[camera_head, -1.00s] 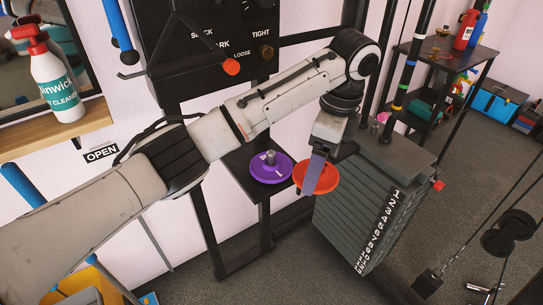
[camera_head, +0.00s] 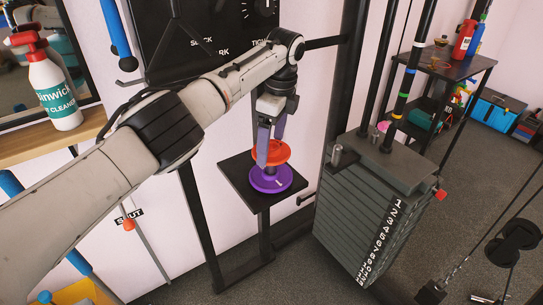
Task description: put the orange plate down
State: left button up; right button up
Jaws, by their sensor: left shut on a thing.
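The orange plate (camera_head: 281,152) is in my left gripper (camera_head: 268,150), whose purple-grey fingers are shut on it from above. The plate looks roughly level. It is above the purple plate (camera_head: 284,182), which lies on a small black stand (camera_head: 240,178). A grey hub or peg (camera_head: 270,169) shows between the two plates. I cannot tell whether the orange plate is around it or just over it, because the fingers cover the middle. My right gripper is not in view.
A grey weight stack (camera_head: 360,220) with a peg on top stands right of the stand. A black panel (camera_head: 200,30) with labels hangs behind my arm. A spray bottle (camera_head: 58,90) stands on a wooden shelf at the left. Cables hang at the far right.

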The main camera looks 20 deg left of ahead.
aim_at(272, 156)
pick_arm(q)
jog(key=shift+f, duration=2.3)
jog(key=shift+f+b, duration=0.15)
jog(key=shift+b, duration=0.15)
jog(key=o, duration=1.6)
